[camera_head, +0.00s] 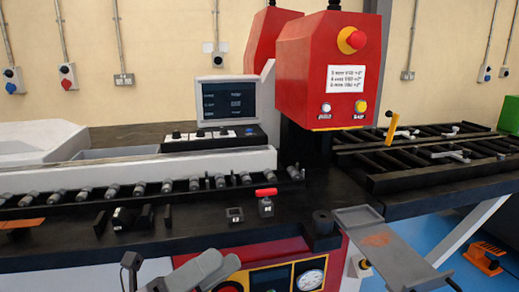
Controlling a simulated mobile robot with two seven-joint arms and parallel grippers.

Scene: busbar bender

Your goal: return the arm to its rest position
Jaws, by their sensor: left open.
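My left gripper (222,263) shows at the bottom edge, left of the middle, in front of the machine's lower front panel. Most of the left arm is below the frame. My right gripper cannot be made out. The busbar bender's red head (328,75) stands behind the black bench (190,235), with a red button on a yellow base (352,40) on it.
A grey tray (400,262) with a copper-coloured patch juts out at the front right. A red-handled lever (266,198) stands on the bench. A row of rollers and a monitor (229,101) are behind. A black slatted table (430,165) extends right. An orange object (485,257) lies on the blue floor.

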